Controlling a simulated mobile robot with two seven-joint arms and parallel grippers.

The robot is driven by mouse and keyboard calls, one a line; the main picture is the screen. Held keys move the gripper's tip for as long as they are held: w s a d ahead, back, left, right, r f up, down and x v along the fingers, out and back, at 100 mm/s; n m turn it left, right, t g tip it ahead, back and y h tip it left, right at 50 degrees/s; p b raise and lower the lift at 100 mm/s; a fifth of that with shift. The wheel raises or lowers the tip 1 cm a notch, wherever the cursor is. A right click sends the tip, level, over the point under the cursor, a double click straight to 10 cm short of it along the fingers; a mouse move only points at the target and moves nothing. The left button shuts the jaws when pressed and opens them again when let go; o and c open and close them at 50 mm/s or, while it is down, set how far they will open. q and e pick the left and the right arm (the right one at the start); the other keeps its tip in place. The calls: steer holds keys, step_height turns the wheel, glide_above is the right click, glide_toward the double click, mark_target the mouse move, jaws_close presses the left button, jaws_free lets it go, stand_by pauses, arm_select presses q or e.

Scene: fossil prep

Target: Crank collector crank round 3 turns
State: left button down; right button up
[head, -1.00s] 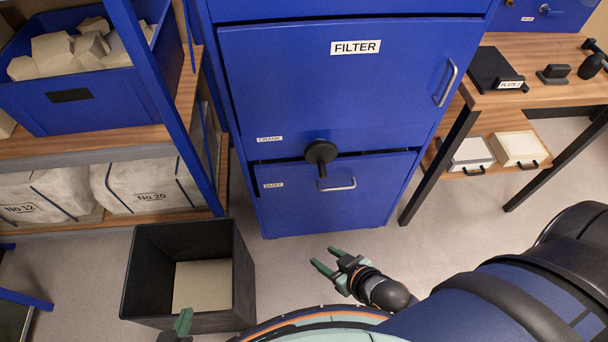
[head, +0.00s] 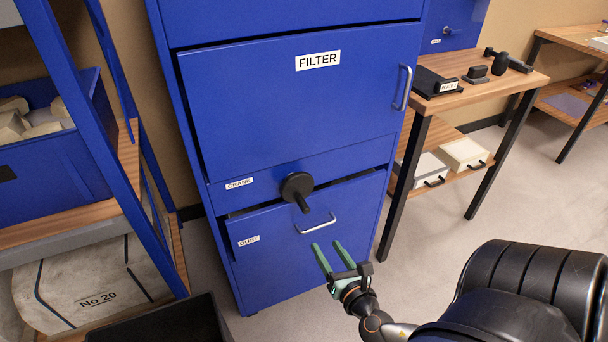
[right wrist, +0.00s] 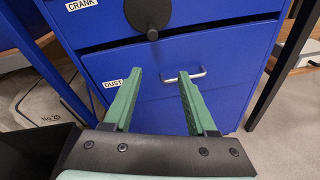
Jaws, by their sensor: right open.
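The collector crank (head: 297,188) is a black disc with a short handle knob, on the front of the blue cabinet (head: 285,110), right of the "CRANK" label. The handle points down and slightly right in the head view. The crank also shows at the top of the right wrist view (right wrist: 148,14). My right gripper (head: 328,249) is open and empty, with green fingers pointing up at the cabinet. It is below the crank and appears in front of the "DUST" drawer (head: 270,235); the gap to the drawer is hard to tell. My left gripper is not in view.
The dust drawer has a silver bar handle (head: 316,223) just below the crank. A black open bin (head: 165,325) stands at the lower left. A blue-framed shelf (head: 85,130) is on the left, a wooden table (head: 500,85) on the right. Floor between is clear.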

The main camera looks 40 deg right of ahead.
mark_target(307, 212)
steer(key=w+d+n, duration=0.1)
steer(key=w, duration=0.3)
steer(key=w+d+r+n+t+b, duration=0.1)
steer(key=w+n, duration=0.1)
steer(key=w, duration=0.2)
steer(key=w+d+n+t, duration=0.1)
steer(key=w+d, duration=0.1)
steer(key=w, duration=0.3)
steer(key=shift+w+r+n, duration=0.1)
steer(key=shift+r+n, duration=0.15)
steer(key=shift+n, duration=0.15)
jaws_close()
